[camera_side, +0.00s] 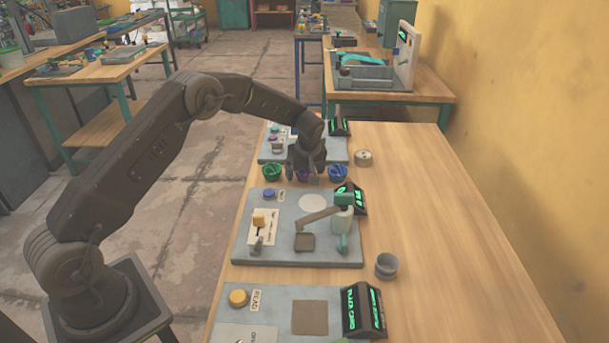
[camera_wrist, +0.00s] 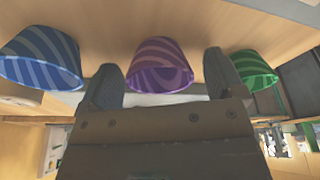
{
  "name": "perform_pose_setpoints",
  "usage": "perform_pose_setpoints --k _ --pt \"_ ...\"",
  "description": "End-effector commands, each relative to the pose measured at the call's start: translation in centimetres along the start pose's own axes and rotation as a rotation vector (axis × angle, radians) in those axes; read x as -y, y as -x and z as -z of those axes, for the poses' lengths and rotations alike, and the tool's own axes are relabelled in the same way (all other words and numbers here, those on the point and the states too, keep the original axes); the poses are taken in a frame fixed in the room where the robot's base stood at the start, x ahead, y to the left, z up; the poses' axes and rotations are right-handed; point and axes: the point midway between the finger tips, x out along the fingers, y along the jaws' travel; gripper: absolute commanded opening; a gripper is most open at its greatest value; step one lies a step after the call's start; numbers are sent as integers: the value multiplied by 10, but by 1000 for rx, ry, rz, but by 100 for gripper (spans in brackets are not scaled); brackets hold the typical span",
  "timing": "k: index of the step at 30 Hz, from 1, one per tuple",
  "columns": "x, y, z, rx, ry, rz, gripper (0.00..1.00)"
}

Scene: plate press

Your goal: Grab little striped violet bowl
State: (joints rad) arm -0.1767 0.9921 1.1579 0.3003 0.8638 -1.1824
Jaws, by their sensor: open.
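The little striped violet bowl (camera_wrist: 159,68) is in the middle of the wrist view, between the two fingers of my gripper (camera_wrist: 163,80). The fingers are apart, with a gap on each side of the bowl, and do not appear to touch it. In the side view, my gripper (camera_side: 303,174) points down over the table, and the violet bowl (camera_side: 303,176) is mostly hidden behind it. A striped blue bowl (camera_side: 338,172) stands to its right and a striped green bowl (camera_side: 271,172) to its left; the wrist view shows the blue bowl (camera_wrist: 40,58) at left and the green bowl (camera_wrist: 254,70) at right.
A grey panel with a press-like device (camera_side: 340,222) lies in front of the bowls, and another panel (camera_side: 265,152) lies behind them. A grey cup (camera_side: 386,266) and a small round container (camera_side: 363,158) stand on the wooden table. The table's right side is clear.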

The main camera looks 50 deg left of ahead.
Motion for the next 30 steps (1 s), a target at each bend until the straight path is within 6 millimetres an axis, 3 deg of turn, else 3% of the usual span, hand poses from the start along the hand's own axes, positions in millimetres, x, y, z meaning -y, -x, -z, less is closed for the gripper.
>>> perform_pose_setpoints --k 8,21,30 --pt "0 -2 0 0 0 -1 86" --pt "0 -2 0 0 0 -1 45" --pt "0 1 1 -1 1 -2 45"
